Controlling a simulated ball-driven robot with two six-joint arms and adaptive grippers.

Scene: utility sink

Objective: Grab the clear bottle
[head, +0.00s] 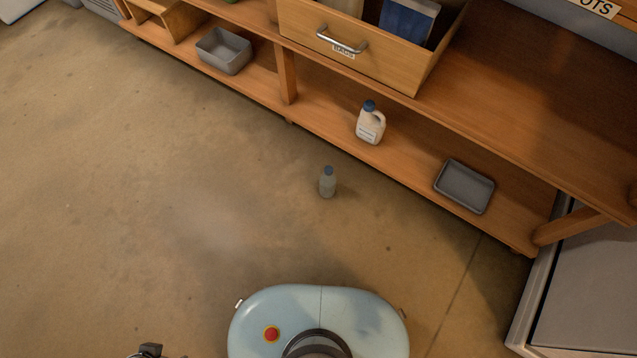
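The clear bottle (327,185) has a dark blue cap and stands upright on the concrete floor, in front of the wooden shelf unit. Nothing touches it. A small dark part at the bottom left edge looks like the tip of my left gripper (150,350). It is mostly cut off by the frame, far from the bottle, and I cannot tell whether it is open or shut. My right gripper is not in view.
A white jug (370,125) with a blue cap and a grey tray (464,187) are on the lower shelf (415,158). A grey bin (223,51) stands further left. An open drawer (375,65) juts out above. The floor (150,170) is clear left of the bottle.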

